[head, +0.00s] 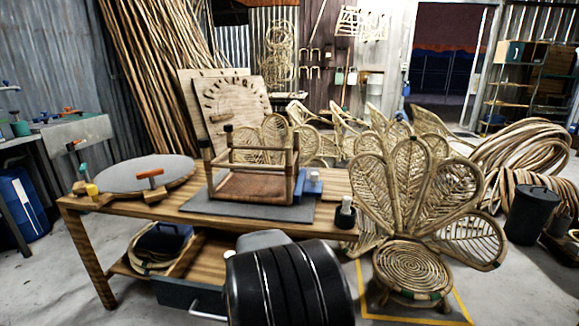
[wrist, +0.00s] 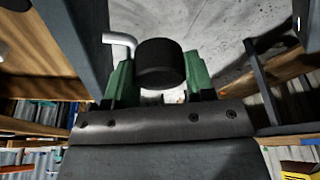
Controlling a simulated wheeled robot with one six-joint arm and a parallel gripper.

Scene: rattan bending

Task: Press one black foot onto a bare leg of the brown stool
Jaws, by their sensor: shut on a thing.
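The brown stool (head: 250,187) lies upside down on a grey mat on the workbench, its legs pointing up. Dark caps show on the two left leg tops. The right leg tops look pale and bare, but are small in the picture. My gripper (wrist: 158,82) is shut on a black foot (wrist: 158,60), a short round cap held between its green fingers in the wrist view. In the head view my gripper and this foot do not show; my dark arm fills the lower middle. The stool is not recognisable in the wrist view.
The workbench (head: 335,229) also holds a round grey disc (head: 145,174), clamps, a blue block (head: 313,184) and a small bottle (head: 346,207). A petal-backed rattan chair (head: 412,265) stands right of it. A drawer handle (wrist: 120,41) shows close beside my gripper.

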